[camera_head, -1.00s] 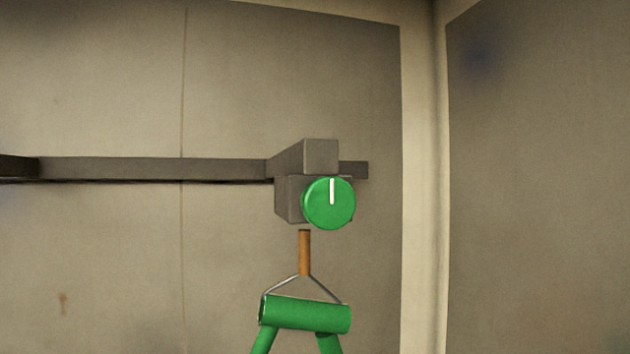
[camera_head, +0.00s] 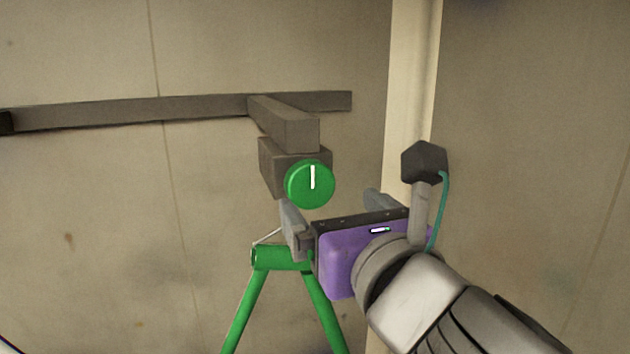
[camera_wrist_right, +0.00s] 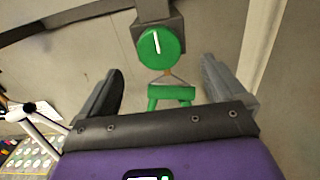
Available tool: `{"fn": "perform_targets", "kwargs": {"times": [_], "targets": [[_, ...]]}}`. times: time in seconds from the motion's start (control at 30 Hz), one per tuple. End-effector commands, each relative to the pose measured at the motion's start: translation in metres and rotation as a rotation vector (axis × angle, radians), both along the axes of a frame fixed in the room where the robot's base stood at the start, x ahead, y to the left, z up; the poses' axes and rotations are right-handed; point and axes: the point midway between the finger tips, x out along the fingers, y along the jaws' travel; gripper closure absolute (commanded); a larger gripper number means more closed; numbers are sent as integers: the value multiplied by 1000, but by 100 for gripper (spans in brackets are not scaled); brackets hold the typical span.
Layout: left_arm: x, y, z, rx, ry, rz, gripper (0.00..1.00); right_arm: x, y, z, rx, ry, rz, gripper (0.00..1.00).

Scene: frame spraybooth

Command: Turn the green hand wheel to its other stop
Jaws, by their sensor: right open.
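The green hand wheel (camera_head: 310,185) is a round disc with a white mark pointing straight up. It sits on the front of a grey block (camera_head: 284,160) in the head view. It also shows in the right wrist view (camera_wrist_right: 159,48), ahead of and between the fingers. My right gripper (camera_head: 338,212) is open and empty, just below and to the right of the wheel in the head view, apart from it. In the right wrist view its two fingers (camera_wrist_right: 160,85) stand wide apart. My left gripper is not in view.
A green stand (camera_head: 282,258) is below the wheel, partly hidden by my right gripper. A grey rail (camera_head: 170,109) runs along the back wall, with an arm bearing the block. In the right wrist view a panel with colored dots (camera_wrist_right: 30,158) lies at lower left.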

Motion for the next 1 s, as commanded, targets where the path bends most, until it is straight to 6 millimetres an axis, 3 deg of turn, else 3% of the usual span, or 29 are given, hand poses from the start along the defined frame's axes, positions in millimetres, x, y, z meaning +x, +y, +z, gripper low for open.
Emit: {"fn": "perform_targets", "kwargs": {"times": [0.4,0.8,0.87,1.0], "targets": [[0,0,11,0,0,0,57,58,19,0,-3,1,0,3],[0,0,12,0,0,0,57,68,23,-1,0,1,1,3],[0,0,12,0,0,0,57,68,23,-1,0,1,1,9],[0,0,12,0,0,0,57,68,23,-1,0,1,1,30]]}}
